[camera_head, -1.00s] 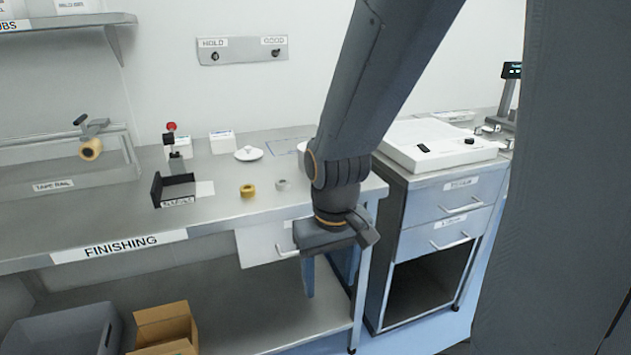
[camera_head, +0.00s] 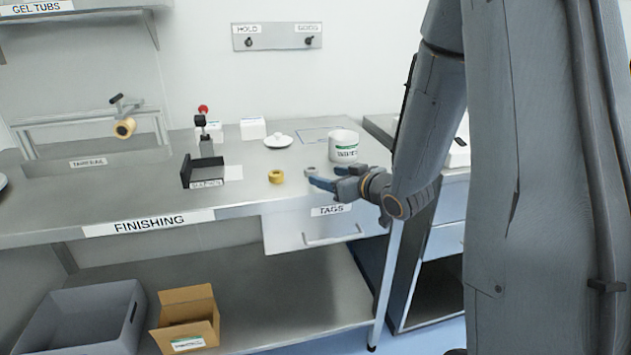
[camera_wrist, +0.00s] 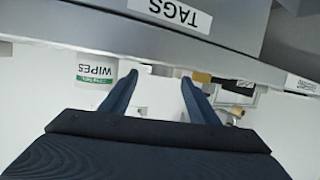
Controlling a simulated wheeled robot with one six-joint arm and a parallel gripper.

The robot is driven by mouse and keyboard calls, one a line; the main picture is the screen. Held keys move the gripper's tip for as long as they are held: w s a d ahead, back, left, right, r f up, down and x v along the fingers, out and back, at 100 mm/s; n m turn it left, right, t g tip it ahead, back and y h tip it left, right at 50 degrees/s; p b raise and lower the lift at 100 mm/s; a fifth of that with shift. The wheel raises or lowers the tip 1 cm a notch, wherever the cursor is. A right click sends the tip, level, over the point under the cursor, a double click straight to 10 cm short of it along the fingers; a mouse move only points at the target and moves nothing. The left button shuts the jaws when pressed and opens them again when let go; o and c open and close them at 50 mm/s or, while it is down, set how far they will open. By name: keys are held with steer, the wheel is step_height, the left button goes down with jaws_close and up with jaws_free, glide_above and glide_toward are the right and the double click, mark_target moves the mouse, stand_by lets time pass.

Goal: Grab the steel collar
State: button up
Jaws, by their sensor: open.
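The steel collar (camera_head: 309,171) is a small grey ring on the finishing bench, just right of a yellow ring (camera_head: 275,176). My gripper (camera_head: 325,178) is open and empty at the bench's front edge, close to the collar, with its blue fingers pointing left and inward. In the wrist view, which is upside down, the two fingers of my gripper (camera_wrist: 159,77) are spread apart. A small grey shape, likely the collar (camera_wrist: 162,70), shows between the fingertips, too small to make out well.
A white wipes tub (camera_head: 343,147) stands just behind my gripper. A black holder (camera_head: 205,172) and a white dish (camera_head: 278,141) stand to the left. The TAGS drawer (camera_head: 318,230) is below the bench edge. Bare bench (camera_head: 245,195) lies left of the yellow ring.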

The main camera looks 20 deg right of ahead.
mark_target(314, 170)
steer(key=shift+a+f+t+y+b, duration=0.15)
steer(key=shift+f+t+y+b, duration=0.15)
steer(key=shift+t+y+b, duration=0.25)
steer(key=shift+w+a+r+y, duration=0.1)
steer(key=shift+w+a+y, duration=0.15)
steer(key=shift+w, duration=0.1)
steer(key=shift+d+p+x, duration=0.2)
steer(key=shift+p+x, duration=0.4)
steer(key=shift+x, duration=2.9)
steer(key=shift+w+r, duration=0.1)
steer(key=shift+r, duration=0.05)
steer(key=c, duration=1.3)
